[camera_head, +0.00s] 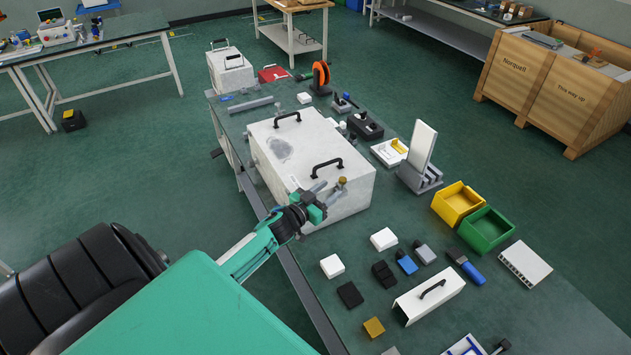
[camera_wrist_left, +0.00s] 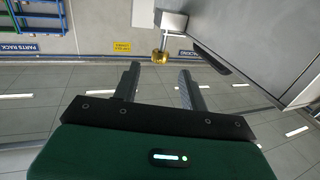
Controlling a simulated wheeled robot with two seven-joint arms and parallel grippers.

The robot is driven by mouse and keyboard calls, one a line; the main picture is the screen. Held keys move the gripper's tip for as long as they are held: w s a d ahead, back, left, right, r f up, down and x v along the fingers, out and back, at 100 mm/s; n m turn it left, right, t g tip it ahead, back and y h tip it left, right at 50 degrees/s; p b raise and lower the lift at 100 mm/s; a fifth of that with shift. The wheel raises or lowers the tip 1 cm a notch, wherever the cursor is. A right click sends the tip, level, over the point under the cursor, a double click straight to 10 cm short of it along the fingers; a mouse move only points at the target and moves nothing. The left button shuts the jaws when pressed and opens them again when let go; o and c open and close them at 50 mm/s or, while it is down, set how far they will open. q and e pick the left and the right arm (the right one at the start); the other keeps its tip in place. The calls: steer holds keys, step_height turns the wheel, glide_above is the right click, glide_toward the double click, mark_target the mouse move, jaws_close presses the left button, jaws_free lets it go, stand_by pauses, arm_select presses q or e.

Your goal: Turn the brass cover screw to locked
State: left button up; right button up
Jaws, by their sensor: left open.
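The brass cover screw (camera_head: 341,182) sits at the near end of a white box (camera_head: 350,196) with two black handles. In the left wrist view the brass screw (camera_wrist_left: 160,57) stands out below a small grey block, just beyond my fingertips. My left gripper (camera_head: 326,191) is at the box's near end, beside the screw. Its two fingers are apart and empty in the left wrist view (camera_wrist_left: 159,76), and the screw lies roughly in line with the gap between them. I cannot tell whether the screw is at locked. My right gripper is not in view.
The box stands on a long green-topped table. Right of it are a tilted white panel (camera_head: 422,146), a yellow bin (camera_head: 457,203) and a green bin (camera_head: 486,230). Small blocks and a white handled cover (camera_head: 429,295) lie nearer. A wooden crate (camera_head: 555,90) stands at the far right.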

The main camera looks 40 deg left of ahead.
arm_select(q)
steer(key=shift+s+a+b, duration=0.2)
steer(key=shift+s+b, duration=0.35)
steer(key=shift+s, duration=1.95)
